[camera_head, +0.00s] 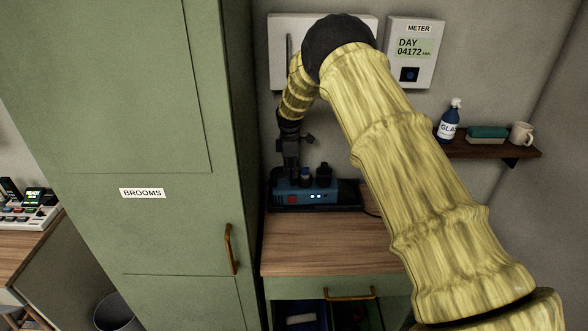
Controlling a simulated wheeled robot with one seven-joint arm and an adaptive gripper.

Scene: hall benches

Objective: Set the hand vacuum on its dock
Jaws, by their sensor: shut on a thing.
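My gripper (290,158) points down over the back of the wooden counter, beside the tall green cabinet. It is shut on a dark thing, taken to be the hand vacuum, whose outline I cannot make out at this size. Directly below is a blue unit (318,197) with a red patch, small white lights and dark upright parts on top. It stands on a black base on the counter. I cannot tell whether this is the dock, or whether the held thing touches it.
The green cabinet marked BROOMS (180,230) rises close to the left of my gripper. The counter front (330,250) is clear; below it an open drawer shows. A wall meter (412,55) and a shelf (490,147) with bottle, sponge and mug are to the right.

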